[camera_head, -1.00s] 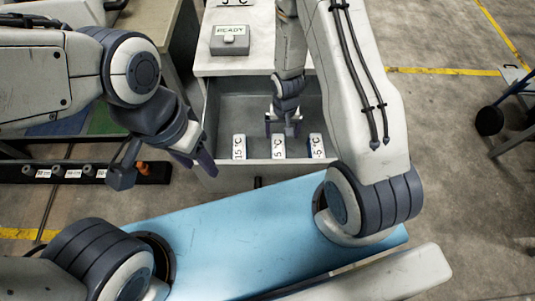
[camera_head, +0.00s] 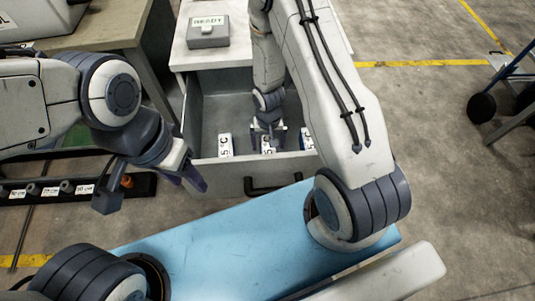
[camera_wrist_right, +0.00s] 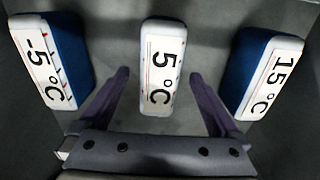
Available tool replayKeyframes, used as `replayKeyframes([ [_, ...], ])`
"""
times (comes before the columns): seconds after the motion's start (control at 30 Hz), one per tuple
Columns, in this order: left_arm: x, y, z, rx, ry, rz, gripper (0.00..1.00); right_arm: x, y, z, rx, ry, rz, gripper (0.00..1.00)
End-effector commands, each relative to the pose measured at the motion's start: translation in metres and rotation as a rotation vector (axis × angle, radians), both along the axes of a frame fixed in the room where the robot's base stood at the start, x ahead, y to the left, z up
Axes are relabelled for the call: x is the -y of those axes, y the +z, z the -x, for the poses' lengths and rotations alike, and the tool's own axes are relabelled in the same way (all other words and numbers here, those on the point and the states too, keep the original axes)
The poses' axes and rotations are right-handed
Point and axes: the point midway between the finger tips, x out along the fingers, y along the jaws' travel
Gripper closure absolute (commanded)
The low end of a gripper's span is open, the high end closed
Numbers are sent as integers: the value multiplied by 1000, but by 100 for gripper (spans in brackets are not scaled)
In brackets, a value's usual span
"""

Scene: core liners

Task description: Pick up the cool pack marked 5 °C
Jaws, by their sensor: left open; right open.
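The cool pack marked 5 °C (camera_wrist_right: 158,68) is a white-faced block standing between two others in the drawer. It shows at the middle of the right wrist view and in the head view (camera_head: 268,147). My right gripper (camera_head: 268,134) reaches down into the drawer at this pack. In the right wrist view its open fingers (camera_wrist_right: 160,76) lie on either side of the pack, with visible gaps. How deep the fingertips reach is hard to tell. My left gripper (camera_head: 188,180) is open and empty, outside the drawer to the left.
Beside it stand the −5 °C pack (camera_wrist_right: 42,62) and the 15 °C pack (camera_wrist_right: 270,82), both blue-sided. The open grey drawer (camera_head: 210,178) has walls close around and a black handle (camera_head: 275,186). A READY box (camera_head: 208,32) sits on the cabinet top.

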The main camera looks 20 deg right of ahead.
Motion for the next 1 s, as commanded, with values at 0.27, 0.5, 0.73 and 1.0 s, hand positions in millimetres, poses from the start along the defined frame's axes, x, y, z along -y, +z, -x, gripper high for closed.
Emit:
replayKeyframes([
  [0.27,0,-13,0,0,0,0,50,0,-13,0,0,-1,0,3],
  [0.5,0,-13,0,0,0,0,50,0,-13,0,0,-1,0,60],
  [0.73,0,-13,0,0,0,0,50,0,-13,0,1,-1,0,100],
  [1.0,0,-9,0,0,0,0,50,0,-9,0,1,-1,0,100],
])
